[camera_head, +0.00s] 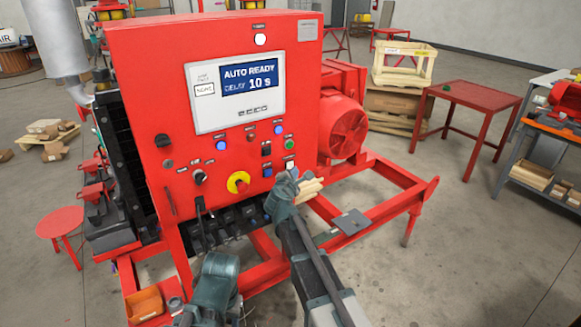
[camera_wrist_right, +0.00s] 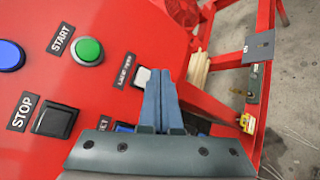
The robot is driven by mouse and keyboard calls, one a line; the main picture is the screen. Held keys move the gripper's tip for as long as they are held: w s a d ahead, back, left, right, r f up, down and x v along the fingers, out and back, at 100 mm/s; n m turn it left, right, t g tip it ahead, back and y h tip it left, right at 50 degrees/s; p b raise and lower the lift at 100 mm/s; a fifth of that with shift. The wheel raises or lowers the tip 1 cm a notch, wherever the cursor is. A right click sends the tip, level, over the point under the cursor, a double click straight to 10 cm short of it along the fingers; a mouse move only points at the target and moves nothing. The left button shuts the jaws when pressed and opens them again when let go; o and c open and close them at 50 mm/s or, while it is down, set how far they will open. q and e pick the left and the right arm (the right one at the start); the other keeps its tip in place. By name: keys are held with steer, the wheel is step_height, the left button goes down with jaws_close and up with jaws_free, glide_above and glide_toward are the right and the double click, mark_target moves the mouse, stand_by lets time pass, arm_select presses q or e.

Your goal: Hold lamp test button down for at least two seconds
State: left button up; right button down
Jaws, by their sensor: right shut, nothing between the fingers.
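The white lamp test button (camera_wrist_right: 142,76) sits on the red panel beside its black label (camera_wrist_right: 124,71) in the right wrist view. My right gripper (camera_wrist_right: 160,75) is shut and empty. Its blue-grey fingertips are at the button and hide part of it. I cannot tell whether they touch it or whether it is pressed in. In the head view my right gripper (camera_head: 291,178) is at the lower right of the button group. My left gripper's fingers do not show.
A green start button (camera_wrist_right: 89,50), a black stop button (camera_wrist_right: 52,119) and a partly hidden blue button (camera_wrist_right: 124,127) are close by. The display (camera_head: 237,90) reads AUTO READY, DELAY 10 s. A yellow-and-red knob (camera_head: 238,182) is left of my right gripper. The red skid frame (camera_head: 375,222) extends right.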

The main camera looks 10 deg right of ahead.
steer(key=shift+w, duration=0.15)
steer(key=shift+w+a, duration=0.15)
steer(key=shift+w, duration=0.1)
stand_by(0.3)
steer(key=shift+w+a, duration=0.2)
steer(key=shift+w, duration=0.25)
stand_by(2.2)
steer(key=shift+s, duration=0.15)
stand_by(1.4)
steer(key=shift+s+d, duration=0.3)
steer(key=shift+s, duration=0.4)
steer(key=s, duration=0.1)
steer(key=s+d, duration=0.1)
steer(key=s, duration=0.2)
steer(key=shift+s+d, duration=0.35)
steer(key=shift+d, duration=0.05)
